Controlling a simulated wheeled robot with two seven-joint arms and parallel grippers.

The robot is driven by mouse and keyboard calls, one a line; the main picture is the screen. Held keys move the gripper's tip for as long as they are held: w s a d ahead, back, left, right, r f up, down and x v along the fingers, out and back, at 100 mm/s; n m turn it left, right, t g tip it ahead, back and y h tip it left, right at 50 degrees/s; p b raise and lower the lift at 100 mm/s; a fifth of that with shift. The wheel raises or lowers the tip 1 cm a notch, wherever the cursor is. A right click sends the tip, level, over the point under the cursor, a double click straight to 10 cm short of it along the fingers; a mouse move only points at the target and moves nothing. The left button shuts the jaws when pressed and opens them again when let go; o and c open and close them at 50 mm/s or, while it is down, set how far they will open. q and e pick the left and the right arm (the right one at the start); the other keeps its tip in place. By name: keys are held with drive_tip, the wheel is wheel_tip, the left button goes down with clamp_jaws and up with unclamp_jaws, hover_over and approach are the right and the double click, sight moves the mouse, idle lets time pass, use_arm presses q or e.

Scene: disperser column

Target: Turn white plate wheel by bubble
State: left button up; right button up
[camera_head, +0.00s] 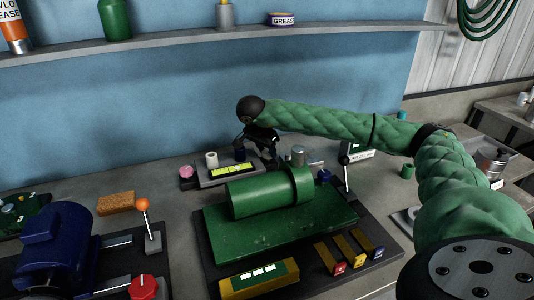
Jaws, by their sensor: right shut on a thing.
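A small block with a bright yellow-green bubble strip (228,170) stands behind the green cylinder (256,196). A small white round piece (211,158) sits upright at the back left of this block; I cannot tell whether it is the white plate wheel. My right gripper (268,158) reaches down just right of the bubble block and behind the green cylinder. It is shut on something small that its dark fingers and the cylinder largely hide. My left gripper is not in view.
A pink knob (186,171) is left of the bubble block. The green base plate (300,232) carries the cylinder, with several coloured-end bars (345,250) in front. A blue motor (58,245) and an orange-knobbed lever (148,222) stand left. A shelf (180,40) runs above.

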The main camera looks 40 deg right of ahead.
drive_tip(key=shift+m, duration=0.6)
drive_tip(key=shift+m+g+b, duration=0.3)
drive_tip(key=shift+b, duration=0.1)
drive_tip(key=shift+w+m+g+b, duration=0.15)
drive_tip(key=shift+m+g+b, duration=0.2)
drive_tip(key=shift+m, duration=0.55)
drive_tip(key=shift+r+m+g, duration=0.1)
drive_tip(key=shift+m+g, duration=0.25)
drive_tip(key=shift+m, duration=0.45)
drive_tip(key=shift+w+m, duration=0.1)
drive_tip(key=shift+m, duration=0.6)
drive_tip(key=shift+d+m+g+p, duration=0.1)
drive_tip(key=shift+m+g+p, duration=0.55)
drive_tip(key=shift+m, duration=0.35)
drive_tip(key=m+p, duration=0.1)
drive_tip(key=m, duration=0.1)
drive_tip(key=m+g+y+p, duration=0.1)
drive_tip(key=m, duration=0.2)
drive_tip(key=shift+w+y+p, duration=0.15)
drive_tip(key=shift+y+p, duration=0.15)
drive_tip(key=shift+p, duration=0.05)
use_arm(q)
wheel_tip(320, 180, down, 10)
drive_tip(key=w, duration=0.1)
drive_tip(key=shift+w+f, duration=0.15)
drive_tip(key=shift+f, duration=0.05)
use_arm(e)
drive_tip(key=shift+d+m+g+y, duration=0.15)
drive_tip(key=shift+m+g+y, duration=0.15)
drive_tip(key=shift+m, duration=0.6)
